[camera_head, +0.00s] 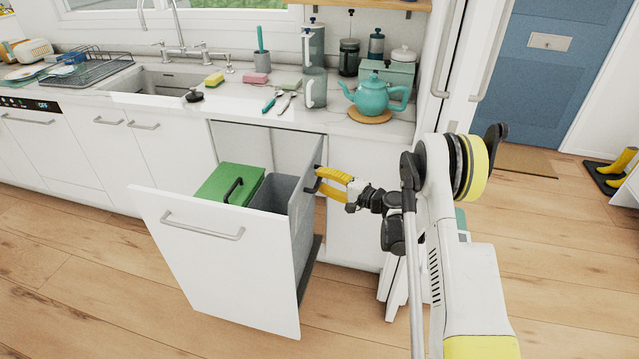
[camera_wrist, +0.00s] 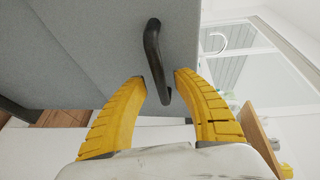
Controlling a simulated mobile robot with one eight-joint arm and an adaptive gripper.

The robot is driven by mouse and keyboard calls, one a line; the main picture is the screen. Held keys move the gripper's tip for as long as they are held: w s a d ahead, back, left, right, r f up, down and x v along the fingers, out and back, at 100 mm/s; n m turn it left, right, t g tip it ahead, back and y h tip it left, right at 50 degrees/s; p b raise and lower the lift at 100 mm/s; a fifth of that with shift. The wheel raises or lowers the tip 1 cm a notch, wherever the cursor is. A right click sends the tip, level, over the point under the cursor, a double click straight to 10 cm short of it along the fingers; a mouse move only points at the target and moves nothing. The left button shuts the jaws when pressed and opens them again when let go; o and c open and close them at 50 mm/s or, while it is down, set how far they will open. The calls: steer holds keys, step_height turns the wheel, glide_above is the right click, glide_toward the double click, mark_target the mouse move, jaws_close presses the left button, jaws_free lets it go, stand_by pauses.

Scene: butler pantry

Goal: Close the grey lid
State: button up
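The grey lid (camera_head: 304,214) stands upright, open, along the right side of the grey bin (camera_head: 272,192) in the pulled-out drawer. Its black handle (camera_head: 319,172) is on the face toward my gripper (camera_head: 321,181). In the wrist view the grey lid (camera_wrist: 85,45) fills the upper left, with the black handle (camera_wrist: 152,50) near its edge. My gripper (camera_wrist: 159,78) is open there, with one yellow fingertip on each side of the handle's lower end. I cannot tell whether either finger touches the handle.
A green lid (camera_head: 214,182) lies flat over the bin beside the grey one. The white drawer front (camera_head: 205,262) sticks out over the wooden floor. The counter above holds a teal teapot (camera_head: 374,97) on a round mat and a sink (camera_head: 165,82).

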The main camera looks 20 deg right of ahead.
steer(key=shift+w+a, duration=0.35)
steer(key=shift+w, duration=0.15)
jaws_close()
